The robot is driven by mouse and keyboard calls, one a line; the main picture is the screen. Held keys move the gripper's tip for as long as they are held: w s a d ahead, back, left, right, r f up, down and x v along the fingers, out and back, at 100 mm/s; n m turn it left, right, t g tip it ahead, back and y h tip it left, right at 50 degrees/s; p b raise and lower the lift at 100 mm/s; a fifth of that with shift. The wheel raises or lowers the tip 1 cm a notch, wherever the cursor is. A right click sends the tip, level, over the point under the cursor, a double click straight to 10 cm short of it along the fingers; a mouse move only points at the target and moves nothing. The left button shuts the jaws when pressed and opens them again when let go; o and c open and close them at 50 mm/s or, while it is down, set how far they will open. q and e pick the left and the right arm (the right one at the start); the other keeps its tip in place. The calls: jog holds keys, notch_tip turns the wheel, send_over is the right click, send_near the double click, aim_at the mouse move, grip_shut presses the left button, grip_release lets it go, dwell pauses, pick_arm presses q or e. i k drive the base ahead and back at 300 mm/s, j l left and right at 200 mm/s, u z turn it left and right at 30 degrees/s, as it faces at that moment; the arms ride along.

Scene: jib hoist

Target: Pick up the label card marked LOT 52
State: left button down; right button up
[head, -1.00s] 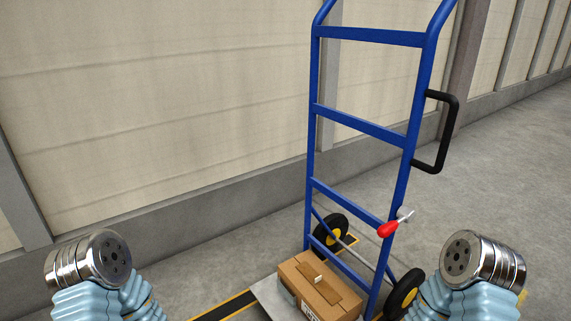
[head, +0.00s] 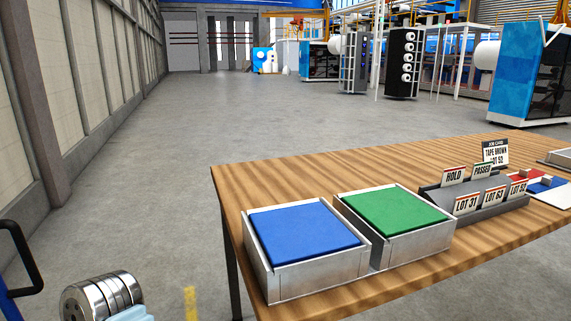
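The label card marked LOT 52 (head: 517,188) stands in the front row of a dark grey card holder (head: 486,208) on the wooden table, at the right in the head view. It is at the right end of that row, beside the cards LOT 63 (head: 494,195) and LOT 31 (head: 467,204). Behind them stand the cards HOLD (head: 453,175) and PASSED (head: 482,170). No gripper fingers are in view, and my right arm is out of view.
On the wooden table (head: 300,170) stand a tray with a blue pad (head: 302,231) and one with a green pad (head: 393,212). A job card (head: 495,152) stands behind the holder, and red and blue items (head: 546,184) lie to its right.

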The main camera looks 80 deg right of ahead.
aim_at(517, 189)
jog(key=k+j+z, duration=0.25)
jog(key=k, duration=0.25)
jog(key=k+j+z, duration=0.25)
jog(key=k, duration=0.2)
jog(key=l+z, duration=0.1)
jog(key=z, duration=2.7)
